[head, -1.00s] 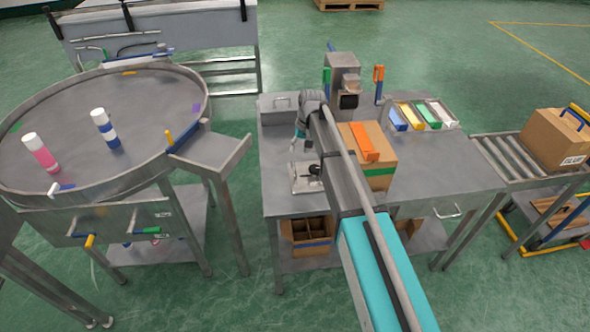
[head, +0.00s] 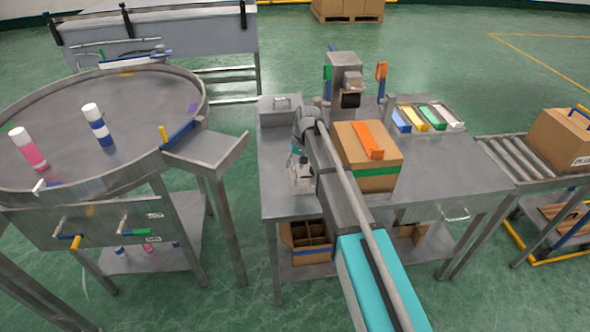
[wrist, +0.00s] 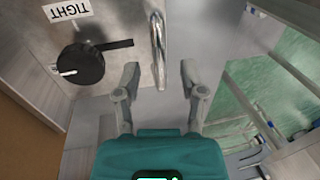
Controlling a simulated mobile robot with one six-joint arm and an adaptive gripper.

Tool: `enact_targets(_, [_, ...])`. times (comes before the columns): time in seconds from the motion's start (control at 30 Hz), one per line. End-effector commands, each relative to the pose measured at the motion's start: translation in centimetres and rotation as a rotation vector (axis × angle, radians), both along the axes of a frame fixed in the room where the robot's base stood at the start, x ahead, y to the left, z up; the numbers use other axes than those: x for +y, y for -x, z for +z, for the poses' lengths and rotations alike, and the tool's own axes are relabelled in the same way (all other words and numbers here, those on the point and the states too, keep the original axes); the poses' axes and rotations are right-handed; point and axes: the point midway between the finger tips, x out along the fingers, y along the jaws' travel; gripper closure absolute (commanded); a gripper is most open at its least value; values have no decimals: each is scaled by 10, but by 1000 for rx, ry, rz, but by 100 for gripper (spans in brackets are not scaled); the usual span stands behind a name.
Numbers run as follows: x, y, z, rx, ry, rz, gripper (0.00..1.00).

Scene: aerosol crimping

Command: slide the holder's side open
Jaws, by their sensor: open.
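The holder (head: 301,184) is a small metal fixture on the left part of the steel table, partly hidden by my arm. In the wrist view its metal plate (wrist: 112,18) carries a black knob (wrist: 80,64) with a lever and a white label reading "TIGHT". A shiny upright metal bar (wrist: 157,38) stands at the plate's right edge. My gripper (wrist: 160,76) is open and empty, its two fingers apart with the bar ahead between them. In the head view my gripper (head: 299,158) is low over the holder. Whether it touches anything cannot be told.
A cardboard box (head: 378,178) with an orange item on top stands right of my arm. The crimping machine (head: 343,78) and a metal box (head: 281,111) are behind. A round table (head: 140,95) with two spray cans is at left. Floor shows beyond the table's edge.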

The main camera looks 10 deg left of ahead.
Motion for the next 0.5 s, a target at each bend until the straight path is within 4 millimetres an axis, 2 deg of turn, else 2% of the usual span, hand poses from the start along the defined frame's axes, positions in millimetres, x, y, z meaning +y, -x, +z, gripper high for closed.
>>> enact_targets(0.1, [1, 0, -6, 0, 0, 0, 48])
enact_targets(0.5, [1, 0, -7, 0, 0, 0, 48])
